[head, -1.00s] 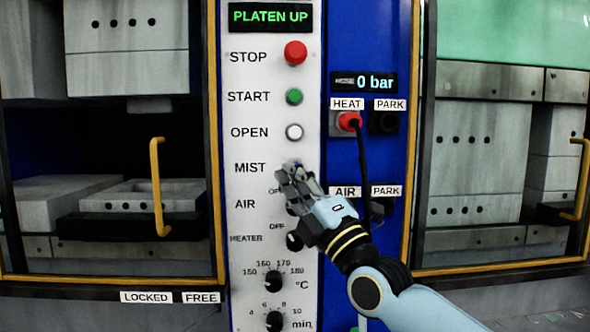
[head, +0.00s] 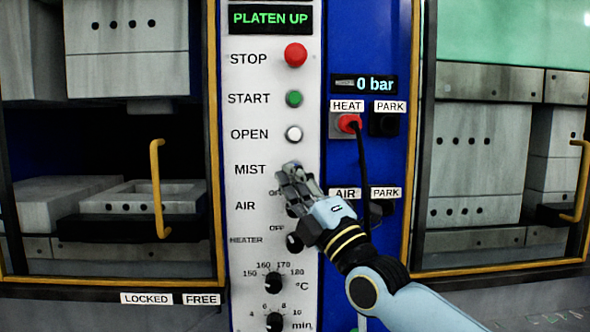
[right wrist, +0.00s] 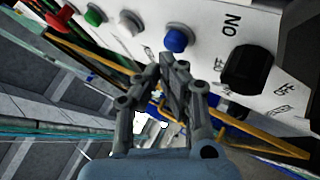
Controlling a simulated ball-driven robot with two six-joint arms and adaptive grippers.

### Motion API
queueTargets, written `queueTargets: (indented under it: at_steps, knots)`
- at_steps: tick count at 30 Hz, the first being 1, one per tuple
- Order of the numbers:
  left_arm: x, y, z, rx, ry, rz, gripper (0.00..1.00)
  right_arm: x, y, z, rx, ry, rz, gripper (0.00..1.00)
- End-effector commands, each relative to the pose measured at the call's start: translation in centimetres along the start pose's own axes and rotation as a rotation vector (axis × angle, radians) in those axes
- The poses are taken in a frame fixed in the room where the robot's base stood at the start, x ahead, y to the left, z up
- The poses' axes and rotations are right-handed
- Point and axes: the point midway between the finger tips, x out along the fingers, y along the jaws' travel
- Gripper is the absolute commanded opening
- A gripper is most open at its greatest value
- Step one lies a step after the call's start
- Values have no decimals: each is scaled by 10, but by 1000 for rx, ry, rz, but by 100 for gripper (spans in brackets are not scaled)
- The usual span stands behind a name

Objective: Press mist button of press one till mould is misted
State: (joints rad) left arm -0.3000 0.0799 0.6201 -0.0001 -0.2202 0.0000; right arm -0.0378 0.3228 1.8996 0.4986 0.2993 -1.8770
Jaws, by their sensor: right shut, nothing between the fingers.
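The mist button beside the MIST label (head: 250,169) is hidden behind my right gripper (head: 289,174) in the head view. In the right wrist view it is a blue round button (right wrist: 177,40) on the white panel. My right gripper (right wrist: 168,65) is shut and empty, its fingertips close to the blue button. I cannot tell whether they touch it. The grey mould (head: 150,198) sits on the dark lower platen inside the left press. No mist shows around it. My left gripper is out of view.
The white control panel (head: 245,290) also carries a red stop button (head: 295,55), a green start button (head: 294,98), a white open button (head: 294,133) and black knobs. A black hose hangs from the red heat connector (head: 348,122). Yellow-framed doors stand either side.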

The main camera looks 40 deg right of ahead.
Motion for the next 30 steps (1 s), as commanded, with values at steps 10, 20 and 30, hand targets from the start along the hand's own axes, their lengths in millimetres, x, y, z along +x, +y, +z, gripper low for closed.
queueTargets:
  at_steps: [10, 20, 30]
  knots:
    - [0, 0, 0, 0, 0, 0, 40, 0, -1, 0, 0, 0, 0, 0]
    - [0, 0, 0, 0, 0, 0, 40, 3, -2, 2, -1, 0, 0, 0]
    - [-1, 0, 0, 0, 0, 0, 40, 6, -4, 4, 0, 0, 0, 0]
